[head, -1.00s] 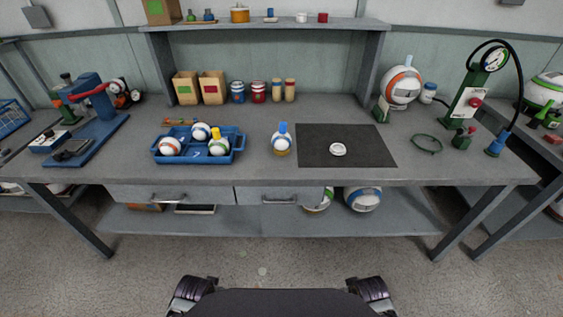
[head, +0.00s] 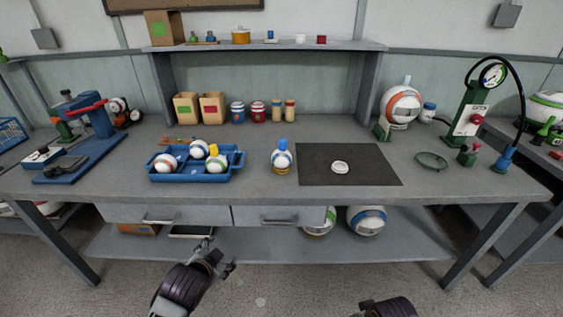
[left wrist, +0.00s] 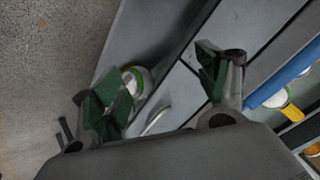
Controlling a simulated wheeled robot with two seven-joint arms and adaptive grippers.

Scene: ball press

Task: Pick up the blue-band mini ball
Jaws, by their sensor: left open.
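A blue tray (head: 195,178) on the bench holds several mini balls. Another ball (head: 281,159) with a blue band and blue cap stands on a yellow base right of the tray. My left gripper (head: 220,257) is open and empty, in front of the bench below its top. It also shows open in the left wrist view (left wrist: 162,85). Only part of my right arm shows at the bottom edge.
Two drawers with handles (head: 279,220) and a lower shelf (head: 300,246) with larger balls (head: 366,221) are under the bench top. A blue press (head: 98,118) stands at left.

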